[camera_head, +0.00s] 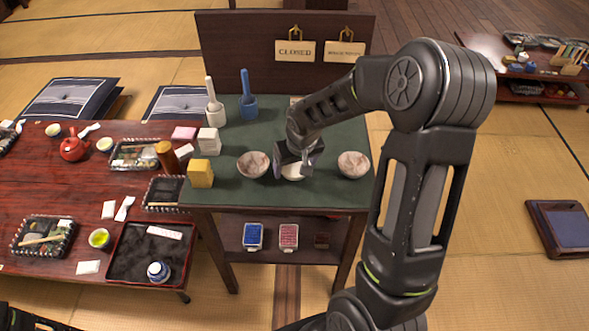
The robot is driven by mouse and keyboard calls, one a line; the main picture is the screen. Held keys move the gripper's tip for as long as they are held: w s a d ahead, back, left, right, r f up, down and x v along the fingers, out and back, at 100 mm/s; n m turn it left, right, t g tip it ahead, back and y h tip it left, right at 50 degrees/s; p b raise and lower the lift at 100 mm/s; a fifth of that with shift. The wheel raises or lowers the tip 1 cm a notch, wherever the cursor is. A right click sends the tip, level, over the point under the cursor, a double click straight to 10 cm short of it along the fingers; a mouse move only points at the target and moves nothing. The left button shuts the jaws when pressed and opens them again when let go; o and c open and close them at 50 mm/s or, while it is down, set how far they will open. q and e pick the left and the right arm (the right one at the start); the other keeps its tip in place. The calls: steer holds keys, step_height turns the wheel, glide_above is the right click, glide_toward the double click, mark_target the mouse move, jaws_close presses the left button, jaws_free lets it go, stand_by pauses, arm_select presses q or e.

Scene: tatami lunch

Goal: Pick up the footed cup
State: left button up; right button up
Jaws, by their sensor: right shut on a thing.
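My right arm reaches in from the right over the small green-topped table (330,190). Its gripper (292,168) points down at the table's front middle, shut on a small pale cup (292,176), which I take to be the footed cup. The gripper covers most of the cup, so its foot is hidden, and I cannot tell whether it touches the tabletop. A speckled bowl (253,164) stands to its left and another (353,164) to its right, both apart from the cup. My left gripper does not show.
White (216,114) and blue (248,106) mortars with pestles stand at the back left, near white blocks (209,140) and a yellow block (200,173). A dark panel with signs (295,50) rises behind. A red low table (60,200) with trays and dishes adjoins on the left.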

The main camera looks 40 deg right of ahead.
mark_target(294, 171)
step_height(294, 171, up, 9)
stand_by(0.3)
steer(key=shift+f, duration=0.1)
stand_by(0.4)
steer(key=w+a+f+n, duration=0.1)
steer(key=w+a, duration=0.1)
steer(key=a, duration=0.6)
steer(key=w+a+n, duration=0.2)
steer(key=a, duration=0.7)
steer(key=shift+a+f+y, duration=0.15)
steer(key=shift+f+y, duration=0.2)
steer(key=shift+y, duration=0.05)
